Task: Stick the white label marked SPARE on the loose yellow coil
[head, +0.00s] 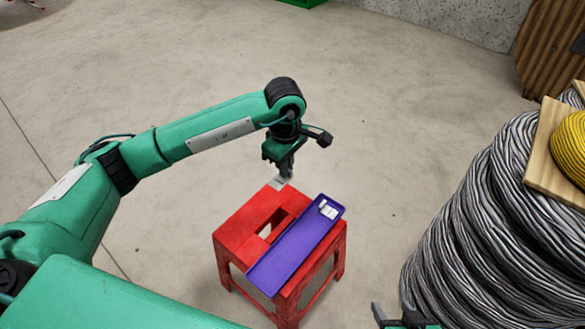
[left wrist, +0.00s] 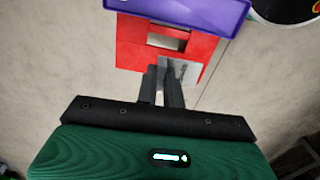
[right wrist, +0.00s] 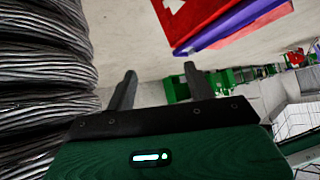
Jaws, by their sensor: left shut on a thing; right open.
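My left gripper (head: 286,174) is shut on a small pale label (head: 278,184) at the far corner of the red stool. In the left wrist view, the label (left wrist: 190,71) shows grey-white at the fingertips, over the stool; its print is too small to read. A yellow coil (head: 572,148) lies on a wooden board at the right edge of the head view, partly cut off. My right gripper (right wrist: 160,76) is open and empty, beside the grey cable. It shows only partly at the bottom of the head view.
A red stool (head: 240,232) carries a long purple tray (head: 290,250) with white labels (head: 328,209) at its far end. A large stack of grey cable (head: 490,235) stands at right under the wooden board (head: 545,150). The floor between stool and cable is clear.

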